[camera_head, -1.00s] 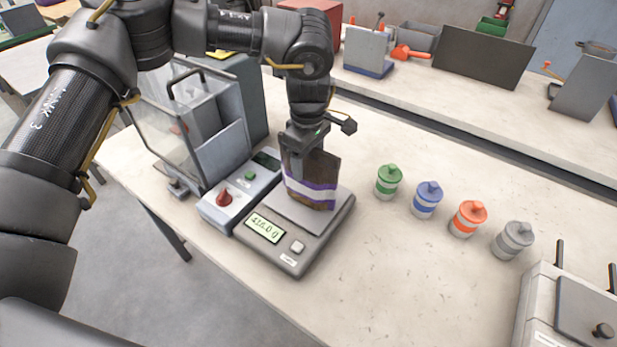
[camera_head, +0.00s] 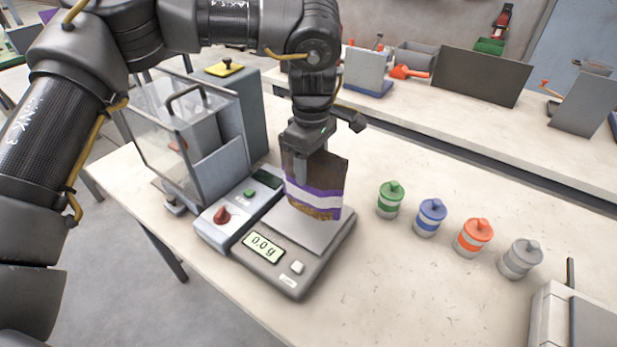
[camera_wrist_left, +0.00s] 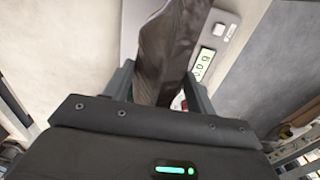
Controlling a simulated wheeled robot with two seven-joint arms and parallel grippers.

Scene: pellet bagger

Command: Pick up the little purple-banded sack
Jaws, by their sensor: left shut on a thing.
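The little sack (camera_head: 315,187) is brown with a purple and white band. It hangs upright in my left gripper (camera_head: 308,150), just above the plate of the scale (camera_head: 306,232). The scale's display (camera_head: 263,247) reads 0.0 g. In the left wrist view the sack (camera_wrist_left: 166,50) sits between the two fingers of the left gripper (camera_wrist_left: 160,85), which are shut on its top. The scale's display also shows there (camera_wrist_left: 202,64). My right gripper is not in view.
A control box with a red knob (camera_head: 222,216) and a glass-fronted machine (camera_head: 165,130) stand left of the scale. Green (camera_head: 390,200), blue (camera_head: 431,217), orange (camera_head: 473,238) and grey (camera_head: 520,259) lidded jars stand to the right.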

